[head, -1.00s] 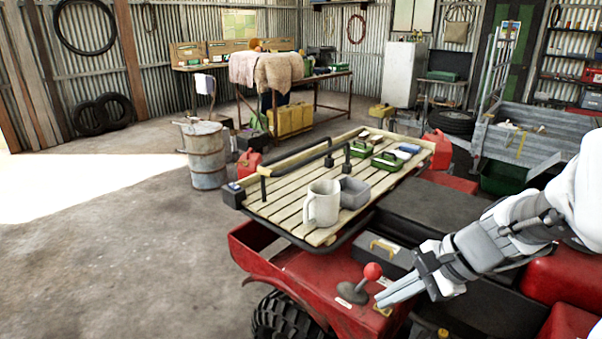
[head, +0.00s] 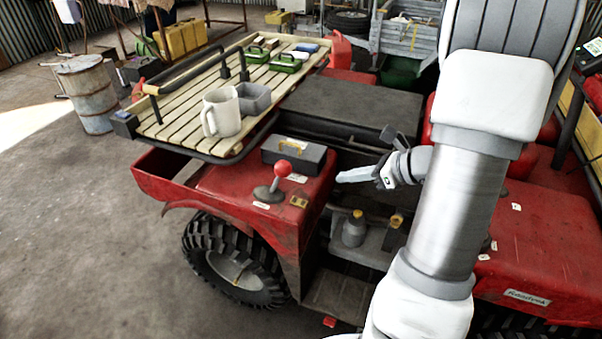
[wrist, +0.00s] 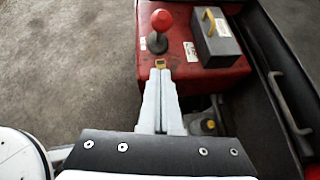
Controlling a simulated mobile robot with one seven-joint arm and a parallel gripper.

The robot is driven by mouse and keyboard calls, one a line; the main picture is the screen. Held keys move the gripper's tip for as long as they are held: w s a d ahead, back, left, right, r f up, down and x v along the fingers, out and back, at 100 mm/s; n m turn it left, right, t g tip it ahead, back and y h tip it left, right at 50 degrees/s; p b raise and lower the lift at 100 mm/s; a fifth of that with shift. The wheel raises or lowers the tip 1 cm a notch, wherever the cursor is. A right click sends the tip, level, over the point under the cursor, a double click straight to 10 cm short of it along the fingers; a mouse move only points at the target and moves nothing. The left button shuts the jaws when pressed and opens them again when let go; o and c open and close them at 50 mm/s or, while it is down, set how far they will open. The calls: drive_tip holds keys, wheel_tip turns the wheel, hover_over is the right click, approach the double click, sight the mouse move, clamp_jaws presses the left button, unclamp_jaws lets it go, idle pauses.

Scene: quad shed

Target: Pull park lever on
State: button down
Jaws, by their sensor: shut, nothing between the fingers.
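The park lever (head: 282,169) has a red ball knob on a short stem, set in a dark round base on the red fender of the quad. It leans slightly in the head view. In the wrist view the lever (wrist: 161,20) stands just beyond my fingertips, a little to the left. My gripper (head: 340,178) is shut and empty, to the right of the lever and apart from it in the head view. My gripper (wrist: 160,72) shows its two fingers together in the wrist view. A small yellow plate (head: 298,201) lies on the fender beside the lever base.
A grey box with a yellow handle (head: 293,153) sits on the fender close behind the lever. The slatted rack (head: 180,118) holds a white mug (head: 221,112) and a grey tub (head: 254,98). The black seat (head: 330,105) lies behind my gripper. Open floor lies left of the quad.

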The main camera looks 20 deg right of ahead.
drive_tip(key=w+a+r+b+x, duration=0.1)
drive_tip(key=r+b+x, duration=0.1)
drive_tip(key=x, duration=1)
drive_tip(key=shift+w+a, duration=0.2)
drive_tip(key=shift+w, duration=0.2)
